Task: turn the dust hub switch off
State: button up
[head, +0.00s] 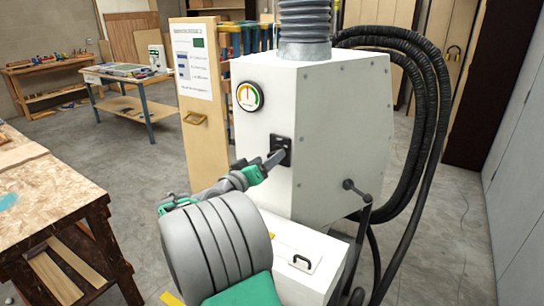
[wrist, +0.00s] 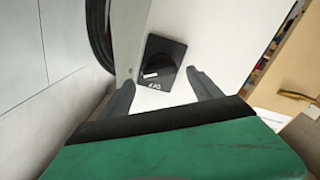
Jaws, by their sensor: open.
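The dust hub (head: 330,130) is a large white cabinet standing in the middle of the head view. Its switch (head: 284,143) is a small black plate on the front face, below a round gauge. My gripper (head: 272,160) is right at the switch and covers part of it. In the wrist view the switch (wrist: 164,60) shows as a dark plate with small white lettering, tilted in the picture. It lies just beyond and between my two fingertips (wrist: 162,88). The fingers are spread with nothing between them. I cannot tell whether they touch the plate, nor the switch's position.
Black hoses (head: 425,130) loop down the hub's right side. A crank handle (head: 357,190) sticks out at its lower right. A white bin (head: 300,262) sits below. A wooden workbench (head: 50,190) stands at left, with open floor between.

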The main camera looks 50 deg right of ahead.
jog(key=d, duration=0.3)
jog(key=shift+w+d, duration=0.15)
jog(key=shift+c, duration=0.3)
jog(key=c, duration=1.3)
